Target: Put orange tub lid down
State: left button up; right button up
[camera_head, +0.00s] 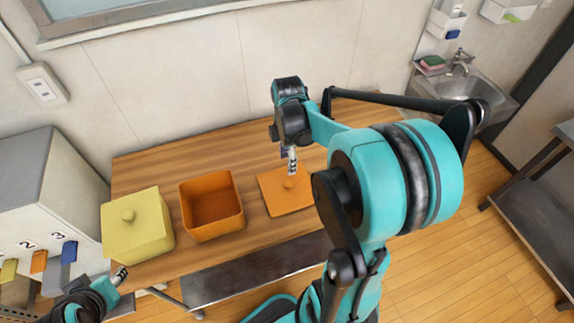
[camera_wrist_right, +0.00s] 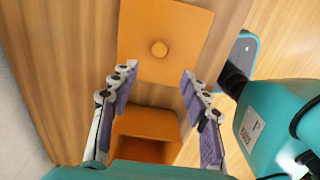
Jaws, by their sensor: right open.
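The orange lid (camera_head: 275,197), a flat square with a round knob, lies on the wooden table, right of the open, empty orange tub (camera_head: 212,230). My right gripper (camera_head: 290,168) is just above the lid in the head view. In the right wrist view the right gripper (camera_wrist_right: 159,74) is open, with its fingers spread and nothing between them. There the lid (camera_wrist_right: 185,30) lies beyond the fingertips, its knob clear of them, and the orange tub (camera_wrist_right: 150,124) shows between the fingers. My left gripper (camera_head: 121,275) is at the lower left, below the yellow tub; its jaws are too small to read.
A yellow tub (camera_head: 140,242) with its knobbed lid on stands left of the orange tub on the wooden table (camera_head: 160,170). A grey cabinet (camera_head: 35,190) stands at the left and a sink (camera_head: 480,90) at the back right. The table behind the tubs is clear.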

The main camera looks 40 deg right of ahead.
jog(key=s+a+r+m+t, duration=0.3)
jog(key=a+m, duration=0.4)
jog(key=a, duration=0.1)
jog(key=s+a+r+m+t, duration=0.3)
jog(key=a+m+t, duration=0.1)
jog(key=a+m, duration=0.3)
jog(key=shift+a, duration=1)
jog(key=shift+r, duration=0.1)
notch_tip(320, 180, down, 4)
jog(key=b, duration=0.3)
jog(key=shift+r+b, duration=0.1)
jog(key=shift+b, duration=0.3)
